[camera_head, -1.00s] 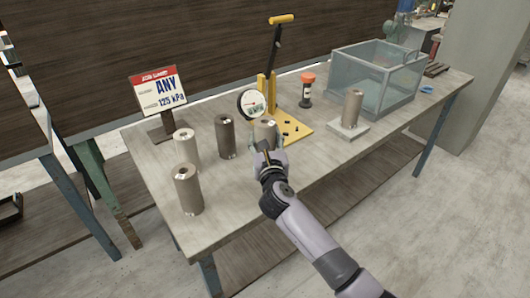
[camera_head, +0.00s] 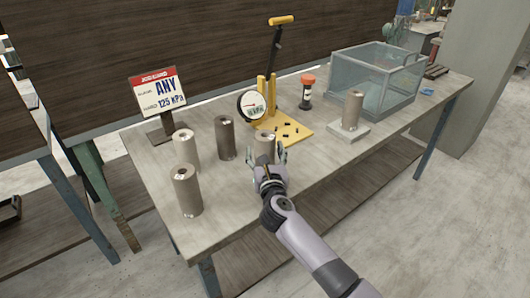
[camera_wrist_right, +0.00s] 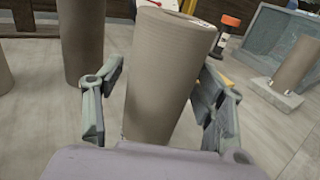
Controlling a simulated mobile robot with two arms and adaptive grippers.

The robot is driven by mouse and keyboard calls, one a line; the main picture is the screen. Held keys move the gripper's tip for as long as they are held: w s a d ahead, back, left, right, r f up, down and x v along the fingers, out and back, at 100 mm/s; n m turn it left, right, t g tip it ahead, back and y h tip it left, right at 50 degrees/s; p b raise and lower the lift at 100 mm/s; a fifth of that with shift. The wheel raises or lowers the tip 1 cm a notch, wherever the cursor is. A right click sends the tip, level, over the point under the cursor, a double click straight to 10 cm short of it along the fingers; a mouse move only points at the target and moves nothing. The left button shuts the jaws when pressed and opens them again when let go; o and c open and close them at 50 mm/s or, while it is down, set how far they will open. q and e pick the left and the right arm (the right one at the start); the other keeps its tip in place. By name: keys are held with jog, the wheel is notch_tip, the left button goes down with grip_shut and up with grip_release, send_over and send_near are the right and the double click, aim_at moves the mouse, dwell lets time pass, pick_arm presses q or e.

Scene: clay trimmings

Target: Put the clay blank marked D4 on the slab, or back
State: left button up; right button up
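Several brown-grey clay cylinders stand upright on the table. One cylinder (camera_head: 264,143) stands between the fingers of my right gripper (camera_head: 267,157). In the right wrist view that cylinder (camera_wrist_right: 168,75) fills the space between the two spread fingers of the gripper (camera_wrist_right: 160,110); a gap shows on its left side, and contact on its right is unclear. The pale grey slab (camera_head: 358,133) lies farther right, with another cylinder (camera_head: 352,110) upright on it. The D4 mark cannot be read on any cylinder. My left gripper is not in view.
A dark cylinder (camera_head: 225,138) and two lighter ones (camera_head: 186,150) (camera_head: 187,190) stand to the left. A yellow press with a gauge (camera_head: 252,106) stands behind my gripper. A sign (camera_head: 158,92), an orange-capped bottle (camera_head: 306,92) and a glass tank (camera_head: 345,75) are at the back.

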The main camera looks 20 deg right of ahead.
jog(key=shift+r, duration=0.15)
jog(key=s, duration=0.3)
jog(key=s+a, duration=0.1)
jog(key=s, duration=0.3)
jog(key=s+a, duration=0.1)
jog(key=s, duration=0.3)
jog(key=shift+s, duration=0.4)
